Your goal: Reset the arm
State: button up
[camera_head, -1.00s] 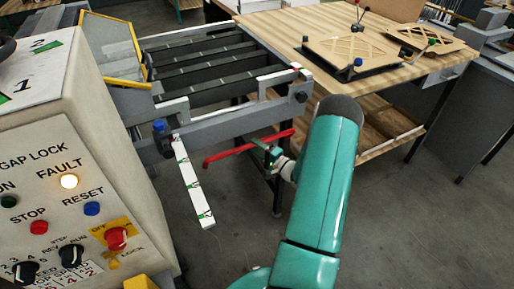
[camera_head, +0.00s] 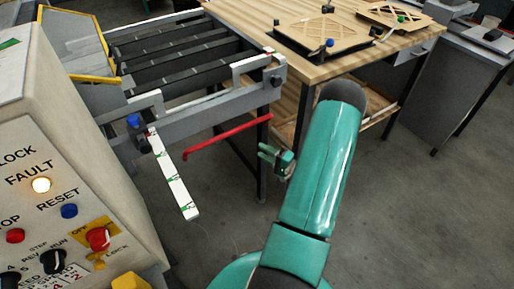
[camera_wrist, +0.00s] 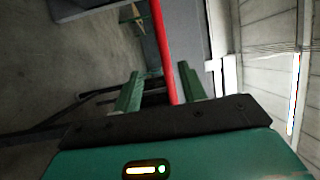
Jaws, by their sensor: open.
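My green arm rises from the bottom of the head view. My gripper (camera_head: 268,154) shows small beside it, in front of the table's legs. In the wrist view my gripper's two green fingers (camera_wrist: 160,92) stand apart. A red bar (camera_wrist: 161,40) runs through the gap between them in the picture; I cannot tell how near it is. In the head view the red bar (camera_head: 228,137) sticks out below the conveyor's end, left of my gripper, with a visible gap between them. Nothing shows held.
A control cabinet (camera_head: 60,130) with a lit FAULT lamp (camera_head: 41,185) and a blue RESET button (camera_head: 69,211) stands at the left. A roller conveyor (camera_head: 185,60) and a wooden table (camera_head: 300,62) stand behind. A white patterned strip (camera_head: 174,175) juts forward. The floor (camera_head: 420,220) at right is clear.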

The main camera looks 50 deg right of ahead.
dwell(0.6)
jog(key=w+a+r+n+g+y, duration=0.45)
jog(key=w+a+r+y, duration=0.2)
jog(key=a+r, duration=0.35)
jog(key=s+a+r+n+g, duration=0.2)
jog(key=a+r+n+g, duration=0.1)
jog(key=a, duration=0.5)
jog(key=s+a+r+n+g+h, duration=0.1)
jog(key=s+a+r+n+g, duration=0.1)
jog(key=a+r+g, duration=0.3)
jog(key=s+a+r+n+g, duration=0.2)
jog(key=a+r+n+g, duration=0.2)
jog(key=a, duration=0.7)
jog(key=shift+s+r+g, duration=0.25)
jog(key=shift+s+g, duration=0.05)
jog(key=shift+g, duration=0.05)
jog(key=s+a+r+n+t+h, duration=0.3)
jog(key=s+a+r+t+h, duration=0.1)
jog(key=s+r+h, duration=0.3)
notch_tip(320, 180, up, 2)
jog(key=shift+s+r, duration=0.1)
jog(key=shift+s, duration=0.1)
jog(key=shift+h, duration=0.25)
